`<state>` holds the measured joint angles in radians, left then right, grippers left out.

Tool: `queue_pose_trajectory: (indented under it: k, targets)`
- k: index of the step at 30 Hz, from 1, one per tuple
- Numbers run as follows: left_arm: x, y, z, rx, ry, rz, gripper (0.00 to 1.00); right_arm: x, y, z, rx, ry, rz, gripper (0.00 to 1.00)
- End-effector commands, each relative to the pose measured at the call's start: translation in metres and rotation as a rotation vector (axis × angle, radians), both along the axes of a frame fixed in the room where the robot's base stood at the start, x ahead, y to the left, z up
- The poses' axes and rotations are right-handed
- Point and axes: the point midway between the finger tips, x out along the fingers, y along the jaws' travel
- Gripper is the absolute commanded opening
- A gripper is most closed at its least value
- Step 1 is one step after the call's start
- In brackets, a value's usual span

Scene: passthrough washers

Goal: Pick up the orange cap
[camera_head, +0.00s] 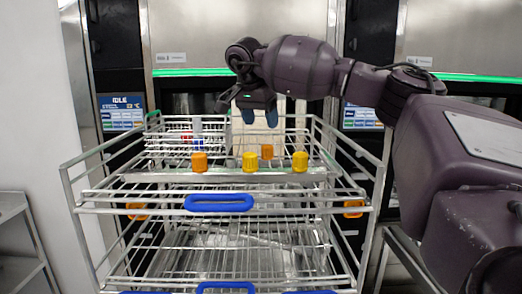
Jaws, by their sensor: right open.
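An orange cap (199,162) stands at the left of the front rail on the wire rack's upper level. A second, smaller-looking orange cap (267,152) stands farther back, right of the middle. A yellow cap (250,162) and a yellow-orange cap (300,162) stand on the same front rail. My right gripper (260,117) reaches in from the right above the rack, with blue fingertips pointing down. It is open and empty, higher than the caps and apart from them. My left gripper is not in view.
The wire rack (205,184) has a blue handle (218,203) at the front and a mostly bare lower shelf. A small wire basket (160,140) with red, white and blue items sits at its back left. Washers with green light strips (190,72) stand behind.

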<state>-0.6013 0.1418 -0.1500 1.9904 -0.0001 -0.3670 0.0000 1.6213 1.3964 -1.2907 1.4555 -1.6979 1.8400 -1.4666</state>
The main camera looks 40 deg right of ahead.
Motion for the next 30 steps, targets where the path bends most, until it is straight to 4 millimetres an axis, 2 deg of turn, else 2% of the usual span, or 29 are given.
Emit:
queue_pose_trajectory:
  k: [6,14,24,30]
  targets:
    - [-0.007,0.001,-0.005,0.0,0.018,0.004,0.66,0.002,-0.012,-0.029,0.0,0.002,-0.001,0.66]
    - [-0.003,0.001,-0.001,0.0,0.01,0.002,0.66,0.004,-0.017,-0.044,0.0,0.002,-0.001,0.66]
    - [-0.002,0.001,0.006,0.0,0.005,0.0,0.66,0.01,-0.031,-0.082,0.0,0.002,-0.001,0.66]
    - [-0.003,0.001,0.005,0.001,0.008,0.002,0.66,0.011,-0.034,-0.088,0.0,0.001,0.0,0.66]
